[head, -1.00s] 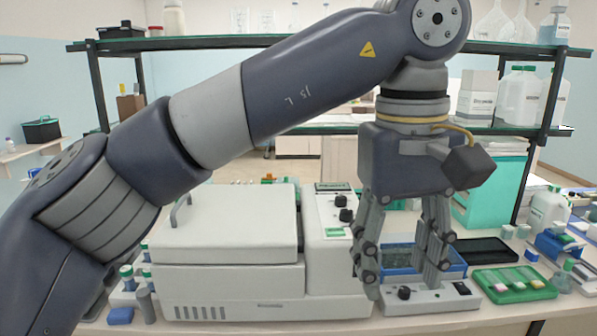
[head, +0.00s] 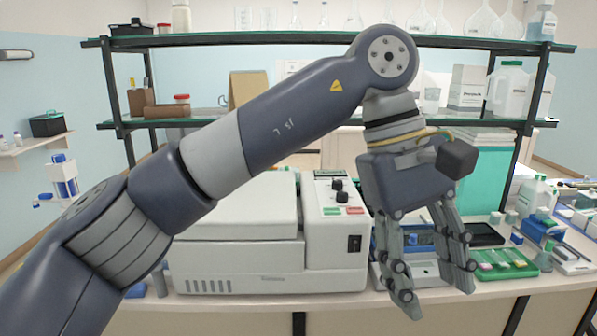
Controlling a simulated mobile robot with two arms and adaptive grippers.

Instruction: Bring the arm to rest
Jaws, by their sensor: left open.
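My left arm reaches in from the left across the white machine. Its gripper (head: 437,298) hangs down at centre right, fingers spread apart and empty. The fingertips are in front of a small white device with a blue part (head: 420,238), near the bench's front edge, and partly cover it. I cannot tell from this view whether they touch anything. My right gripper is not in view.
A white boxy machine with a control panel (head: 335,225) stands behind the arm. A green tray (head: 502,264) with coloured blocks and a dark tray (head: 486,234) lie to the right. A two-tier shelf (head: 290,38) with bottles stands behind. The bench's front edge (head: 250,306) is bare.

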